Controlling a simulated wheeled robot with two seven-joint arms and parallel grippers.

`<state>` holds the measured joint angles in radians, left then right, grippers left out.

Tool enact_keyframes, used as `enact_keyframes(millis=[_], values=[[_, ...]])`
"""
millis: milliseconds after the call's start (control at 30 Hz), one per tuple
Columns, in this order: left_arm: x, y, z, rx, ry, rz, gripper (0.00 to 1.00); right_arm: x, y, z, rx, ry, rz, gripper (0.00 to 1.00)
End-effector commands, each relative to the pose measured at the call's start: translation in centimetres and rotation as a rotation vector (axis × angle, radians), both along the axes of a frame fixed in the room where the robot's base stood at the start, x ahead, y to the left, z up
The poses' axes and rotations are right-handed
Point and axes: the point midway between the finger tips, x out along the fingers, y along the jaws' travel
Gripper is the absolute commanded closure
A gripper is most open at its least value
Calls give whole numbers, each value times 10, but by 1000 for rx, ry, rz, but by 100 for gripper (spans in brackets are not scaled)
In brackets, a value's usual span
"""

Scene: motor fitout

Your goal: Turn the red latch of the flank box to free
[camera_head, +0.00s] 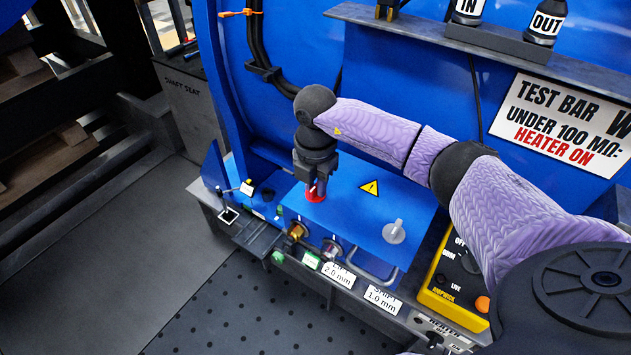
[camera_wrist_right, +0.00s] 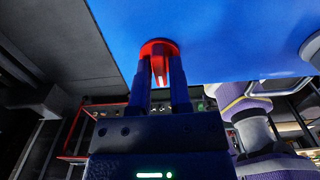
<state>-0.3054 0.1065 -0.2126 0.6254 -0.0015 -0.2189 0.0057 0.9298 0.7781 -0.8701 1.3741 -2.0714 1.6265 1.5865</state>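The red latch (camera_head: 316,192) is on the blue top of the flank box (camera_head: 345,205), towards its left end. My right gripper (camera_head: 315,182) comes down over it from above. In the right wrist view, the round base of the red latch (camera_wrist_right: 159,46) lies against the blue face, and its grip stands between the two fingers of my right gripper (camera_wrist_right: 160,82). The fingers are on either side of the grip; whether they press on it cannot be told. The latch's turn angle is mostly hidden in the head view. My left gripper is not in view.
A grey round knob (camera_head: 394,232) and a yellow warning triangle (camera_head: 370,187) are on the same lid. Gauges and white labels (camera_head: 338,275) line the front ledge. A yellow meter (camera_head: 455,275) stands at right. A bottle shelf (camera_head: 490,40) overhangs behind. The dark floor at left is clear.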

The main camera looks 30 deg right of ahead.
Motion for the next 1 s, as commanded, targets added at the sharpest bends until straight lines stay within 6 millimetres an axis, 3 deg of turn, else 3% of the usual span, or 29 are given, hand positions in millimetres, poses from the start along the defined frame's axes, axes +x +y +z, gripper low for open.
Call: enact_keyframes(millis=[33, 100, 567, 1000], values=[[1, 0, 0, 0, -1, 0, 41, 0, 0, 0, 0, 0, 0, 89], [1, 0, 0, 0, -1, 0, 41, 0, 0, 0, 0, 0, 0, 100], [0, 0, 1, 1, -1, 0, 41, 0, 0, 1, 0, 0, 34, 100], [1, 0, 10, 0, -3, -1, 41, 0, 0, 2, -1, -1, 361, 100]])
